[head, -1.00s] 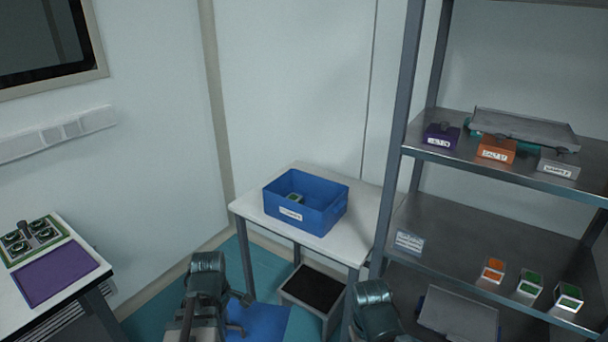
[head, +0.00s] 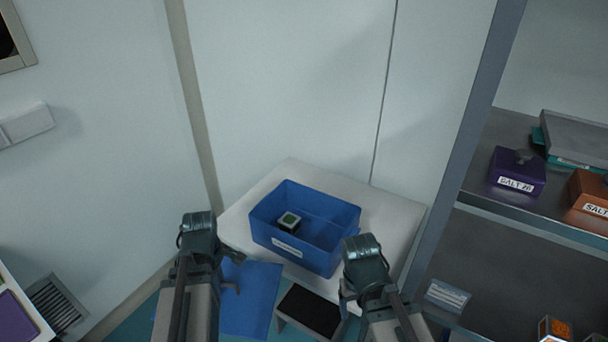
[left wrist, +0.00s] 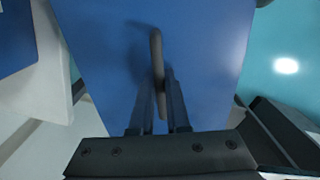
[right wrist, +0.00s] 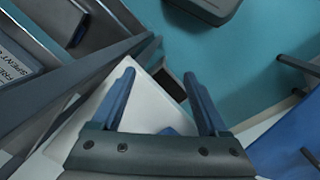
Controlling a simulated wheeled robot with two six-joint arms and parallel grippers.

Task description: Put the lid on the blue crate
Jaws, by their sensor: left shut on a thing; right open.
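The blue crate (head: 322,262) stands open on a small white table in the head view, with a white label on its front wall. A small green-topped block (head: 289,221) lies inside it. The lid is a flat blue panel (head: 254,305), held low in front of and left of the crate, apart from it. My left gripper (left wrist: 160,95) is shut on the dark handle (left wrist: 157,55) in the lid's middle. My right gripper (right wrist: 160,85) is open and empty, in front of the table's right part. The lid's edge also shows in the right wrist view (right wrist: 292,140).
The white table (head: 395,215) has bare top around the crate, with walls behind. A dark-topped step stool (head: 310,308) stands below its front. A metal shelf rack (head: 474,130) with labelled boxes, including a purple one (head: 518,174), rises close on the right.

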